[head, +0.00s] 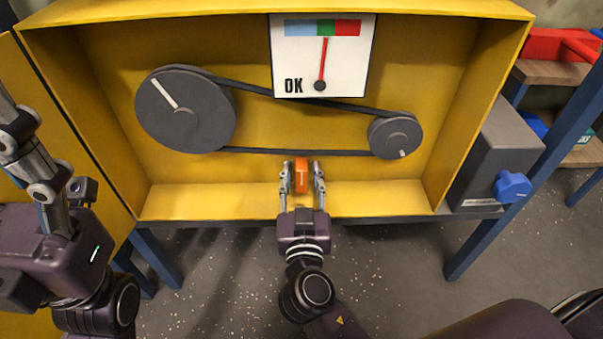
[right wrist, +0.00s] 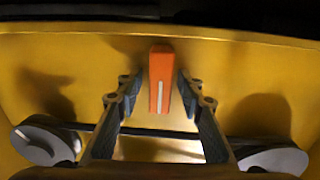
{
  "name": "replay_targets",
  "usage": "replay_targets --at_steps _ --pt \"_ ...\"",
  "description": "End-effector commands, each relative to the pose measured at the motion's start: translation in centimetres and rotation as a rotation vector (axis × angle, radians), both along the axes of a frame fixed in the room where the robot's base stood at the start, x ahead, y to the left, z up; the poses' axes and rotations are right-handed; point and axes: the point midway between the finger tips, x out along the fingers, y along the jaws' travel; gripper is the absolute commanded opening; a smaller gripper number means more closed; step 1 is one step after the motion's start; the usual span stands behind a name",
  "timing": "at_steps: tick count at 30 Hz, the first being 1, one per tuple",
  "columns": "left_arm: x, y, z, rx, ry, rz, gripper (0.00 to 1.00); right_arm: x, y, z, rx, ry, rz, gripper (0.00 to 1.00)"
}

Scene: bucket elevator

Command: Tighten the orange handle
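The orange handle (head: 301,175) stands upright at the bottom middle of the yellow housing, below the belt. A light line marks its face, and it also shows in the right wrist view (right wrist: 160,80). My right gripper (head: 302,168) has one finger on each side of the handle. In the right wrist view the fingertips (right wrist: 160,90) are apart from it, with a gap on both sides. My left gripper (head: 25,160) is at the far left edge, pointing up; its fingertips are partly cut off and its opening is unclear.
A gauge (head: 350,65) marked OK has its red needle in the green band. A belt joins a large pulley (head: 185,108) and a small pulley (head: 395,137). The yellow housing (head: 455,100) has side walls around the handle. A grey box with a blue knob (head: 511,187) is at right.

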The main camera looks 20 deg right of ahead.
Motion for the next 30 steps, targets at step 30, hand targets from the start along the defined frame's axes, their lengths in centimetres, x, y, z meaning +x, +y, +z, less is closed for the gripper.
replay_targets --at_steps 30 --pt "0.00 0.09 0.25 -0.003 0.007 0.000 0.67 0.02 0.15 0.12 -0.218 0.062 -0.001 0.00"
